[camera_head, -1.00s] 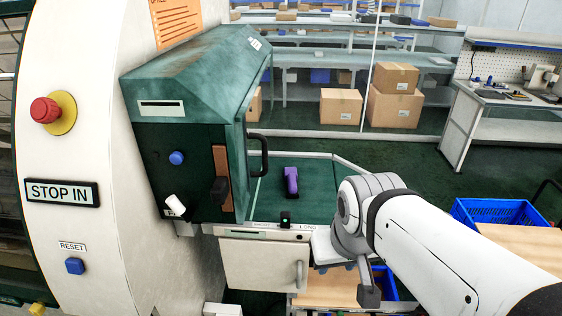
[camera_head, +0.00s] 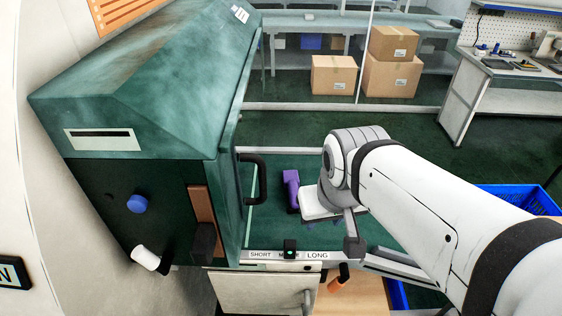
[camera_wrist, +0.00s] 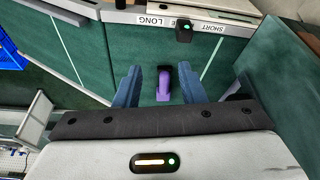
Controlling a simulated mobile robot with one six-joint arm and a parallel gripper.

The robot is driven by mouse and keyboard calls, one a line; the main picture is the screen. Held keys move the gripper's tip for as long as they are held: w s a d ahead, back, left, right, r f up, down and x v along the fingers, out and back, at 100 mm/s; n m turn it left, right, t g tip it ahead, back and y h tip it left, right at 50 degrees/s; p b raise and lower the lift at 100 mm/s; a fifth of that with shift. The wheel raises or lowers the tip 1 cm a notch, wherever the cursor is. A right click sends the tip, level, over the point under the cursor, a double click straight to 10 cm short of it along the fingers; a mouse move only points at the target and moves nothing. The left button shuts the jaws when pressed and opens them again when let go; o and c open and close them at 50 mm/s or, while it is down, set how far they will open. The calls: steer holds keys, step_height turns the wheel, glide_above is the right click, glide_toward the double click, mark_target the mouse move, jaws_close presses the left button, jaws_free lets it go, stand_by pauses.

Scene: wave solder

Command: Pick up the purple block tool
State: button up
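The purple block tool (camera_head: 291,190) lies on the green surface to the right of the machine's dark door handle in the head view. In the wrist view the purple block tool (camera_wrist: 163,84) shows between the two blue fingers of my gripper (camera_wrist: 158,86). The fingers are spread apart with gaps on both sides of the tool.
The green machine housing (camera_head: 160,80) with a dark handle (camera_head: 254,180) stands close left of the tool. A rail labelled SHORT and LONG (camera_head: 285,255) with a small black switch (camera_head: 290,248) runs along the front. A blue crate (camera_head: 520,198) is at right.

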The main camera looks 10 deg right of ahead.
mark_target(294, 189)
steer(key=shift+o, duration=2)
steer(key=shift+m+t, duration=0.5)
steer(key=w+f+b, duration=0.4)
steer(key=w, duration=0.3)
steer(key=w+f+b, duration=0.4)
steer(key=w+b, duration=0.1)
steer(key=w, duration=0.2)
steer(key=w+f+b, duration=0.4)
steer(key=w+b, duration=0.1)
steer(key=w, duration=0.3)
steer(key=shift+a, duration=0.25)
steer(key=shift+d+x, duration=0.2)
steer(key=shift+x, duration=1.6)
steer(key=shift+d+x, duration=0.15)
steer(key=shift+x, duration=1.7)
